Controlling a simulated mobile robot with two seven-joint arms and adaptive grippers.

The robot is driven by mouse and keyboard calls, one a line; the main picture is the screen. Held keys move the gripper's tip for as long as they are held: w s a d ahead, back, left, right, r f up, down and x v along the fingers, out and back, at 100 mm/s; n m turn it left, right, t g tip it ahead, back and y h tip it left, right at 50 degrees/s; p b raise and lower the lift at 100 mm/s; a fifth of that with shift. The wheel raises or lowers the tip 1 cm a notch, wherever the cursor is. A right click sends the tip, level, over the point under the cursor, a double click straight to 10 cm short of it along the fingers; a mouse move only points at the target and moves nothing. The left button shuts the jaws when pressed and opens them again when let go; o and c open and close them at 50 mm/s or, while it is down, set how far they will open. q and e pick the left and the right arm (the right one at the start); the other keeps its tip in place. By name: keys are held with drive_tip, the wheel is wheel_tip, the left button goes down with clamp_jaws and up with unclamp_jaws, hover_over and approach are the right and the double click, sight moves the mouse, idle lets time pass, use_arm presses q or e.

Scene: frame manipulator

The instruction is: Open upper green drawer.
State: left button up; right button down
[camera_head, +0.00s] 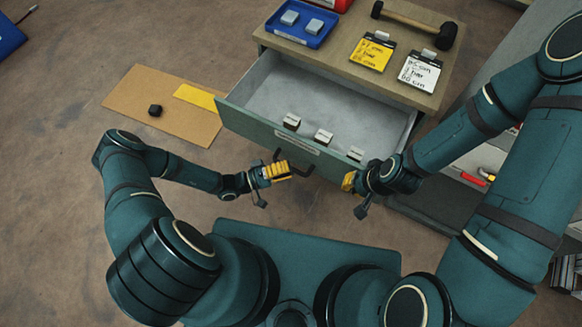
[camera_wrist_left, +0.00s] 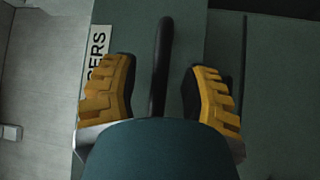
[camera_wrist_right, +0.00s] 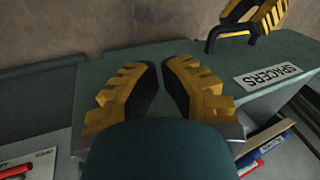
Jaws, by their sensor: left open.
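The upper green drawer (camera_head: 262,132) is pulled well out of the cabinet, so its pale inside shows. Its front has a dark handle (camera_wrist_left: 162,65) and a white label (camera_wrist_left: 98,55), which reads SPACERS in the right wrist view (camera_wrist_right: 271,76). My left gripper (camera_head: 284,169) is at the handle. In the left wrist view its yellow fingers stand apart on either side of the handle, not closed on it. My right gripper (camera_head: 347,181) is near the right end of the drawer front. Its fingertips are close together with a narrow gap and nothing seen between them.
Several small grey blocks lie in the drawer. The cabinet top (camera_head: 315,47) holds a blue tray (camera_head: 299,22), a mallet (camera_head: 415,22) and yellow and white note cards. A brown board (camera_head: 135,100) lies on the floor at left. Open shelving stands at right.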

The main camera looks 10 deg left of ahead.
use_arm(q)
drive_tip(key=v, duration=1)
drive_tip(key=shift+s+a, duration=0.25)
drive_tip(key=s+d+r+m+g+y, duration=0.25)
drive_tip(key=s+d+g+y, duration=0.35)
drive_tip(key=g, duration=0.6)
drive_tip(key=w+d+r+t+y, duration=0.2)
drive_tip(key=w+r+t+y, duration=0.3)
drive_tip(key=r+y, duration=0.2)
drive_tip(key=shift+d+r+n+y, duration=0.3)
drive_tip(key=shift+r+n+y, duration=0.1)
drive_tip(key=shift+r, duration=0.55)
